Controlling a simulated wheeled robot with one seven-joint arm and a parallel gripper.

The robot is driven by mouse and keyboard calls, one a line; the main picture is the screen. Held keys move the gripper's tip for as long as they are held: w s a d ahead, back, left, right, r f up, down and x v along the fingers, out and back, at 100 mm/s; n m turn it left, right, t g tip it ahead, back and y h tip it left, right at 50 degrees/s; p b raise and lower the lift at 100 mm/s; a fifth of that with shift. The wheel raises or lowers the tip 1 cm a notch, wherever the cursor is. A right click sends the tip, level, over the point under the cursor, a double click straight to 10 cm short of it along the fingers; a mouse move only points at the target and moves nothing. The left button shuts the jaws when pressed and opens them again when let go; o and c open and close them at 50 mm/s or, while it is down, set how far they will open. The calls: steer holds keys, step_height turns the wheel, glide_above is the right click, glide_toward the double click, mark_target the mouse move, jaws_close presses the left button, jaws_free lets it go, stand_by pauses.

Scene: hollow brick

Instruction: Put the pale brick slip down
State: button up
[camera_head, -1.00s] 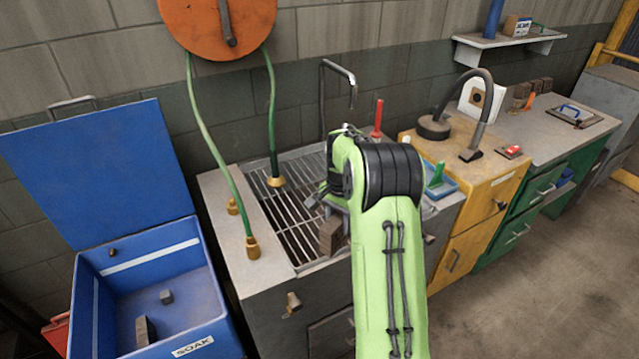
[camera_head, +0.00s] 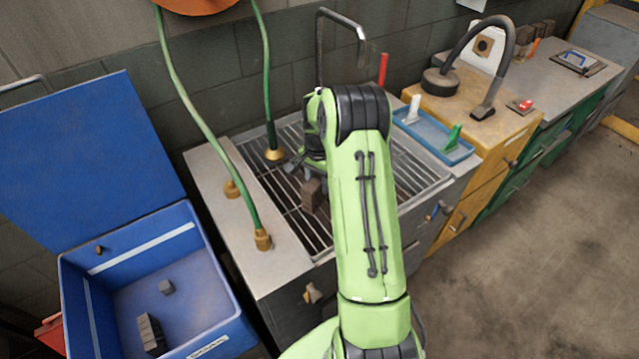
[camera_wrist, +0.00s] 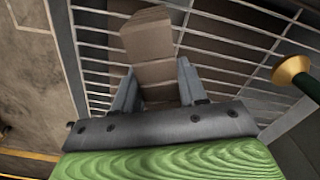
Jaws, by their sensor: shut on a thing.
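A grey-brown block, seemingly the brick slip (camera_wrist: 157,72), is between the two fingers of my gripper (camera_wrist: 158,88), which is shut on it. The block's far end sticks out past the fingertips, over the metal grating (camera_wrist: 235,38). In the head view the block (camera_head: 313,196) hangs below my gripper (camera_head: 312,176) over the left part of the sink grating (camera_head: 274,205). My green arm hides the middle of the grating. I cannot tell whether the block touches the bars.
A green hose with a brass nozzle (camera_head: 274,155) hangs at the grating's back left. A blue tray (camera_head: 435,140) stands right. Bare grating shows right of my arm.

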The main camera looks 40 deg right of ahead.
steer(key=shift+f, duration=1.3)
steer(key=o, duration=1.2)
step_height(320, 180, up, 13)
steer(key=shift+s+a+f+p, duration=0.1)
steer(key=shift+a+p, duration=0.05)
steer(key=shift+p, duration=0.4)
steer(key=s+a+r+n+t+h, duration=0.1)
steer(key=s+a+r+n+t, duration=0.2)
steer(key=s+a+r+n, duration=0.85)
steer(key=s+a+n+t, duration=0.1)
steer(key=s+a, duration=0.2)
steer(key=s, duration=0.1)
steer(key=s+a+r, duration=0.1)
steer(key=s+a, duration=0.2)
steer(key=s, duration=0.2)
steer(key=s+a+r+n+t+y, duration=0.1)
steer(key=s+a, duration=0.2)
steer(key=s, duration=0.1)
steer(key=shift+s+a+n+t, duration=0.15)
steer(key=shift+s+n+t, duration=0.15)
steer(key=shift+s+n, duration=0.05)
